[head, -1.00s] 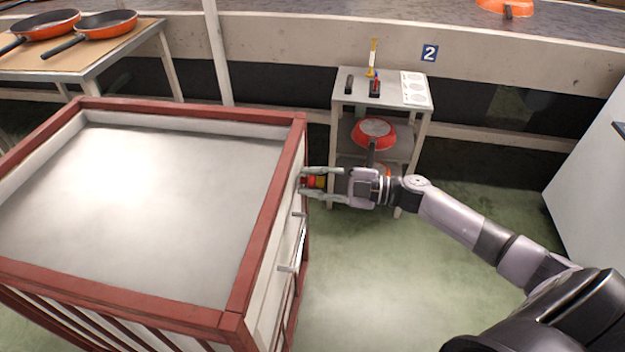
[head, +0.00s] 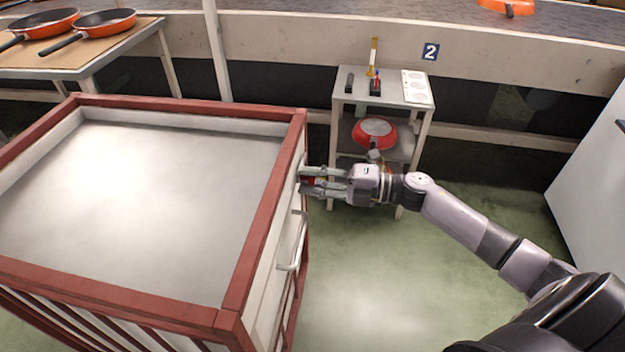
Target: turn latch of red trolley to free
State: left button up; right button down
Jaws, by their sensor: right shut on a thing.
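The red trolley (head: 262,215) stands at the left, with a red frame, a pale inner tray and a white side panel. My right gripper (head: 308,183) is at the far end of the trolley's right side, shut on the latch (head: 309,181). Only a little red of the latch shows between the fingers, so its turned position cannot be read. A grey handle (head: 297,243) is on the same side panel, nearer to me. My left gripper is not in view.
A small shelf stand (head: 384,96) with a red pan (head: 374,133) is just behind my right gripper. A table with two orange pans (head: 105,22) is at the back left. A pale cabinet (head: 595,190) is at the right. The green floor between is clear.

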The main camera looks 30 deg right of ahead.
jog(key=shift+f, duration=0.1)
dwell(0.4)
jog(key=c, duration=1.3)
grip_release()
jog(key=v, duration=1.2)
